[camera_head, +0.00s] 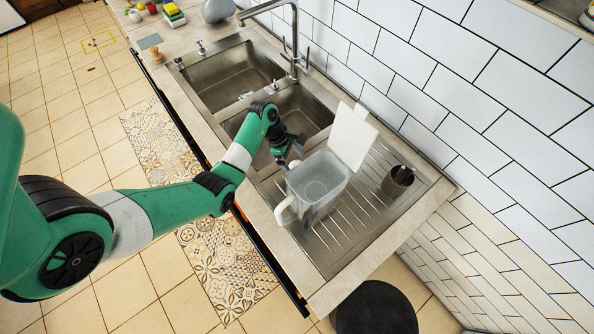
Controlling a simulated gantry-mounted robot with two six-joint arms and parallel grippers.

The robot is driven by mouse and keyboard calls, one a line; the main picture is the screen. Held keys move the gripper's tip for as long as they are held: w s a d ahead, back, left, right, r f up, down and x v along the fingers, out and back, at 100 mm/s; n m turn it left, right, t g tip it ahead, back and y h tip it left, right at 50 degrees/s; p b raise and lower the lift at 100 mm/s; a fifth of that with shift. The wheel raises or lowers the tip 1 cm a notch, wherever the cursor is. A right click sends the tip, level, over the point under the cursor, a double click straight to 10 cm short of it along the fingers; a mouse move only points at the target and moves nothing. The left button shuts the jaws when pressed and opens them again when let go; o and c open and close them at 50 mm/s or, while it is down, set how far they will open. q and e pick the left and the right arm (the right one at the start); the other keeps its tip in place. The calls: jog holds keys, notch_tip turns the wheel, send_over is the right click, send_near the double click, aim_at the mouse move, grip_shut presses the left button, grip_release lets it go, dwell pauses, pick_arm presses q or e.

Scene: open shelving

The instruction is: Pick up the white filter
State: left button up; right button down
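A clear water pitcher (318,184) with a pale handle (286,211) stands on the steel drainboard (352,222). A flat white panel (352,137), which looks like its raised lid, stands up at its back edge. I cannot clearly make out a separate white filter; a faint round shape shows inside the pitcher. My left gripper (291,158) points down at the pitcher's upper left rim, beside the sink. Its fingers are small and partly hidden, so I cannot tell if they are open or touching anything. My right gripper is out of view.
A double steel sink (229,74) with a tall faucet (294,38) lies behind my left arm. A dark metal cup (397,181) stands right of the pitcher. A tiled wall (470,90) bounds the counter. A round black object (376,309) is below the counter's near end.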

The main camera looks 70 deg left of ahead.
pick_arm(q)
jog(key=shift+w+d+f, duration=0.15)
jog(key=shift+w+f, duration=0.05)
jog(key=shift+f, duration=0.5)
jog(key=shift+r, duration=0.1)
jog(key=shift+c, duration=0.2)
